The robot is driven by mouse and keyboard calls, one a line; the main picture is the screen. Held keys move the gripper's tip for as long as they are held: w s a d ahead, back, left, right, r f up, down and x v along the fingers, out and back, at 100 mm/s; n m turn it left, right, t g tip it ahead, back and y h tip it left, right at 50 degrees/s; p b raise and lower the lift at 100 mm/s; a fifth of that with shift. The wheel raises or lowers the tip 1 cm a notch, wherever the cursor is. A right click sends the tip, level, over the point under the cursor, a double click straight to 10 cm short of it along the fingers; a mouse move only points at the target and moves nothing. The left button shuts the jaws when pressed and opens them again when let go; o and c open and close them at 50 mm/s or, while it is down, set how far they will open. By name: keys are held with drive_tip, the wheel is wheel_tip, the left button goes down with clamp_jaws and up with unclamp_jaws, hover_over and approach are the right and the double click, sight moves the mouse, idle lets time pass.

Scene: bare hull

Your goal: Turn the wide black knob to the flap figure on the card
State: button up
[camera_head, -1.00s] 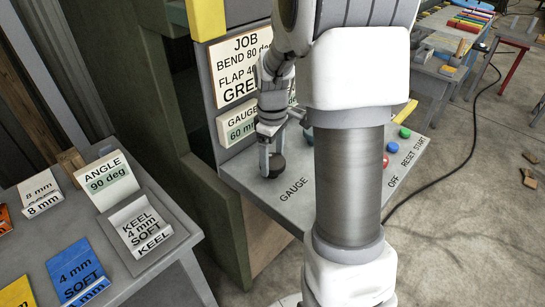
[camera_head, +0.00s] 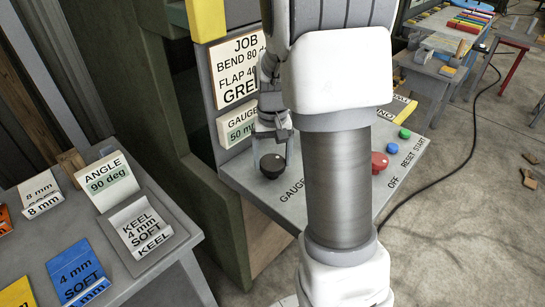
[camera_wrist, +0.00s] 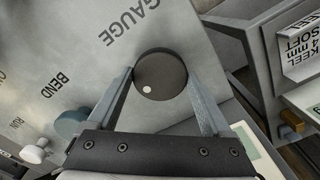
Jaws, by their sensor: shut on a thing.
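The wide black knob (camera_head: 271,167) stands on the grey panel by the word GAUGE. In the wrist view the knob (camera_wrist: 165,70) is round, with a white dot low on its left side. My gripper (camera_head: 272,155) is shut on it, one finger on each side; the fingers also show in the wrist view (camera_wrist: 160,88). The gauge display (camera_head: 238,128) above reads 50 mm. The job card (camera_head: 236,68) reads BEND 80 deg, FLAP 40 and a colour line starting GRE; my arm covers its right end.
A red button (camera_head: 379,162), a blue button (camera_head: 391,149) and a green button (camera_head: 405,134) sit right on the panel. In the wrist view a teal knob (camera_wrist: 71,123) is by BEND and a white one (camera_wrist: 35,148) by RUN. A side table with labelled blocks stands left.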

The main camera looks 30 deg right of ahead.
sight(272, 162)
drive_tip(key=m+p, duration=0.1)
drive_tip(key=m, duration=0.4)
drive_tip(key=shift+r+m, duration=0.15)
drive_tip(key=shift+m, duration=0.15)
drive_tip(key=m+p, duration=0.1)
drive_tip(key=m, duration=0.3)
drive_tip(key=m+p, duration=0.3)
drive_tip(key=m, duration=0.2)
drive_tip(key=shift+r+m, duration=0.1)
drive_tip(key=shift+m, duration=0.3)
drive_tip(key=shift+m+p, duration=1)
drive_tip(key=shift+m, duration=0.8)
drive_tip(key=o, duration=1.2)
drive_tip(key=shift+f, duration=0.2)
drive_tip(key=shift+c, duration=0.2)
wheel_tip(272, 162, up, 18)
drive_tip(key=shift+f, duration=0.25)
